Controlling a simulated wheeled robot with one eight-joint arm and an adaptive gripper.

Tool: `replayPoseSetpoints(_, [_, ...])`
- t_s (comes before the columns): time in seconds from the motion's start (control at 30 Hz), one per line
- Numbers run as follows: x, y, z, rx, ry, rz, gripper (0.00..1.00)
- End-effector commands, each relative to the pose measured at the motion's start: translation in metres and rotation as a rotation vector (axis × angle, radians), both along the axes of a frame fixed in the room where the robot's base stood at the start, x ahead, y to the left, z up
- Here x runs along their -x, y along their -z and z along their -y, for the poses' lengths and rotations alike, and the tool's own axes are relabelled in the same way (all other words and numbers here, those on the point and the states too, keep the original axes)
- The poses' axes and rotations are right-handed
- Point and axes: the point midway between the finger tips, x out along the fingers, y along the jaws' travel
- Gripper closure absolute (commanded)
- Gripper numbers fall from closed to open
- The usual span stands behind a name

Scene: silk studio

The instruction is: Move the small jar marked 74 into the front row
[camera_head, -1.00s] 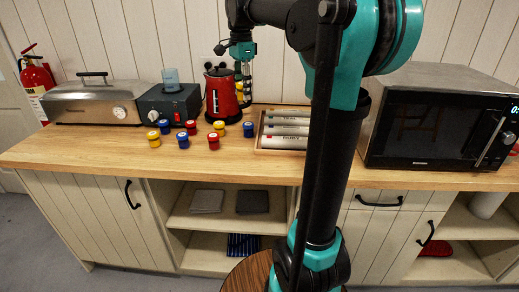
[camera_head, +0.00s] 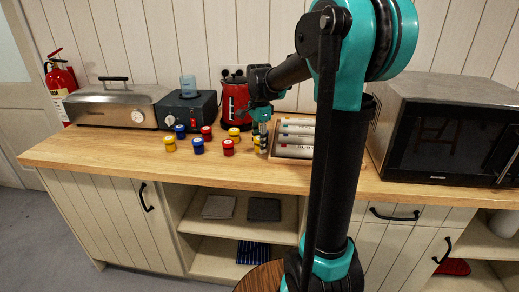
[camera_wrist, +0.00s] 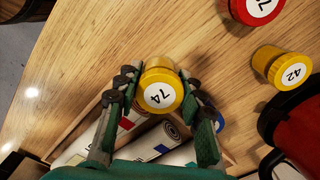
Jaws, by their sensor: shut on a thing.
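My gripper (camera_head: 263,146) is low over the counter, to the left of the wooden tray. It is shut on a small yellow jar, which shows in the wrist view (camera_wrist: 161,92) with a white label reading 74. A finger lies on either side of the jar. In the head view the jar (camera_head: 257,140) is partly hidden by the gripper, level with the front row. That row holds a yellow jar (camera_head: 170,145), a blue jar (camera_head: 198,146) and a red jar (camera_head: 228,148). I cannot tell whether the held jar touches the counter.
Behind stand a blue jar (camera_head: 180,131), a red jar (camera_head: 207,133) and a yellow jar (camera_head: 234,134), marked 42 in the wrist view (camera_wrist: 281,67). The tray (camera_head: 291,155) of white tubes is close on the right. A red kettle (camera_head: 235,102) stands behind.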

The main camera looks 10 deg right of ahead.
Motion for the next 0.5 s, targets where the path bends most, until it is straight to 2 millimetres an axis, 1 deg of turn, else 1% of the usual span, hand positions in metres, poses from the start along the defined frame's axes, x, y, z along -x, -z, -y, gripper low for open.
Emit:
replayPoseSetpoints(0.03, [-0.001, 0.008, 0.000, 0.000, 0.000, 0.000, 0.92])
replayPoseSetpoints(0.1, [0.000, 0.017, 0.000, 0.000, 0.000, 0.000, 0.92])
replayPoseSetpoints(0.2, [0.000, 0.024, 0.000, 0.000, 0.000, 0.000, 0.92])
replayPoseSetpoints(0.5, [0.000, 0.025, 0.000, 0.000, 0.000, 0.000, 0.92])
